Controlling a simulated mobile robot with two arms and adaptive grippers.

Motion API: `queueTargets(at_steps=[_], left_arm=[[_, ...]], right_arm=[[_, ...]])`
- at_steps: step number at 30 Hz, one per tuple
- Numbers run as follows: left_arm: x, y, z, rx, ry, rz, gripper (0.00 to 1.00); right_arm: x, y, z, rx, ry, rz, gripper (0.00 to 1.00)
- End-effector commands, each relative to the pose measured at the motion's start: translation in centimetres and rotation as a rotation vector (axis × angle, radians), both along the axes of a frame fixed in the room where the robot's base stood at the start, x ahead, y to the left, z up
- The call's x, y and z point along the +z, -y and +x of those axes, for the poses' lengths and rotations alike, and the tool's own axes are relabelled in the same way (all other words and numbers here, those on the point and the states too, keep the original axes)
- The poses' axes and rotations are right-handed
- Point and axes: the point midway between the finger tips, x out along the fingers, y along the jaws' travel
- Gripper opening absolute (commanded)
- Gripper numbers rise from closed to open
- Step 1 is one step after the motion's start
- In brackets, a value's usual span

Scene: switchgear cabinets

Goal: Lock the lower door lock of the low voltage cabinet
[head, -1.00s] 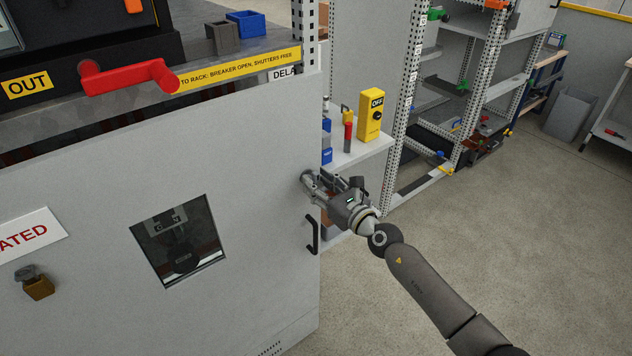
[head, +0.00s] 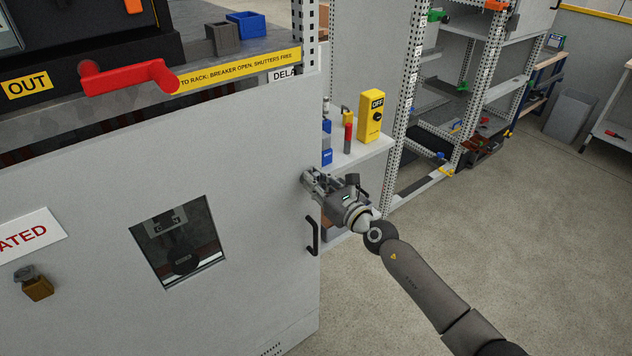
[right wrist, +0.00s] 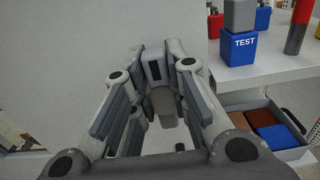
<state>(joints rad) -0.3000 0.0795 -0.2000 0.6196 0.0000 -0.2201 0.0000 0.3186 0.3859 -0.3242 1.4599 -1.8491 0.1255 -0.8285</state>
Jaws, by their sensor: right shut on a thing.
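The large grey cabinet door (head: 95,185) fills the left of the head view, with a window and a black handle (head: 312,236) near its right edge. My right gripper (head: 308,181) is at the door face above that handle, by the right edge. In the right wrist view, my right gripper (right wrist: 160,75) has its fingers closed around a small grey lock part (right wrist: 163,103) on the door. The fingers hide much of the lock, and its turn position cannot be told. My left gripper is not in view.
A white shelf (head: 362,150) right behind the door edge holds a yellow OFF box (head: 371,116) and a blue TEST block (right wrist: 238,48). A red handle (head: 128,77) juts out above the door. An open rack (head: 455,90) stands behind.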

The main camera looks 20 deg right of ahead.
Motion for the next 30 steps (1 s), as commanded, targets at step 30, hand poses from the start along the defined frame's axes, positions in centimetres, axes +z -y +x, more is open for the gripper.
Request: queueTargets(at_steps=[30], left_arm=[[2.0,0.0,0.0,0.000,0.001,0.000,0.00]], right_arm=[[-0.3,0.8,0.3,-0.001,-0.259,0.708,0.00]])
